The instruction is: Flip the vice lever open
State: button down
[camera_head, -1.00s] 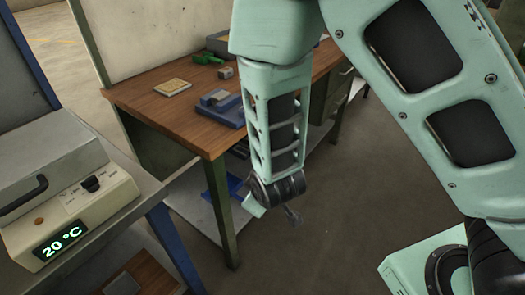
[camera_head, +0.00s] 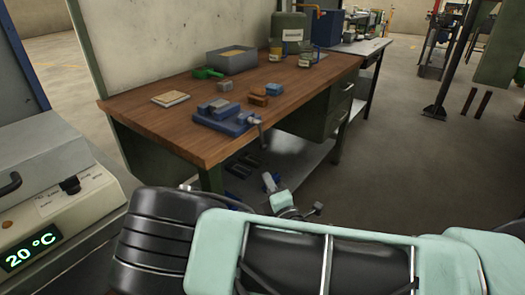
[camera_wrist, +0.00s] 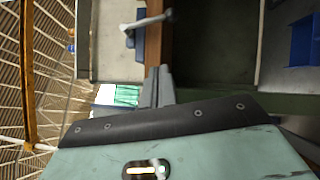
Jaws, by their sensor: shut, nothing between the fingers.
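The blue vice (camera_head: 225,119) sits on the wooden workbench near its front edge. Its grey lever (camera_head: 257,124) is at the vice's right end, by the bench edge. In the wrist view the pale lever (camera_wrist: 147,19) crosses in front of the blue vice body (camera_wrist: 139,40) near the top. My gripper (camera_head: 317,208) is low in front of the bench, apart from the lever. In the wrist view my gripper (camera_wrist: 158,72) is shut and empty, its fingertips pointing up the picture, below the lever.
The workbench top (camera_head: 160,118) also holds a grey tray (camera_head: 232,61), a green tool (camera_head: 207,73), a beige plate (camera_head: 170,99) and small blocks. A lower shelf (camera_head: 300,160) is under the bench. A furnace unit (camera_head: 55,200) stands at left.

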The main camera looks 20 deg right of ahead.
jog(key=shift+w, duration=0.1)
jog(key=p, duration=0.2)
send_near(263, 149)
jog(key=w+a+r, duration=0.3)
jog(key=w+a, duration=0.1)
jog(key=shift+w+d+r, duration=0.15)
jog(key=shift+w+d, duration=0.45)
jog(key=shift+w, duration=0.2)
jog(key=shift+w+d+r, duration=0.1)
jog(key=shift+w+d, duration=0.5)
jog(key=shift+w, duration=0.15)
jog(key=shift+f, duration=0.1)
jog(key=shift+w+f, duration=0.1)
jog(key=shift+d+n+b, duration=0.15)
jog(key=shift+n+b, duration=0.15)
jog(key=shift+b, duration=0.3)
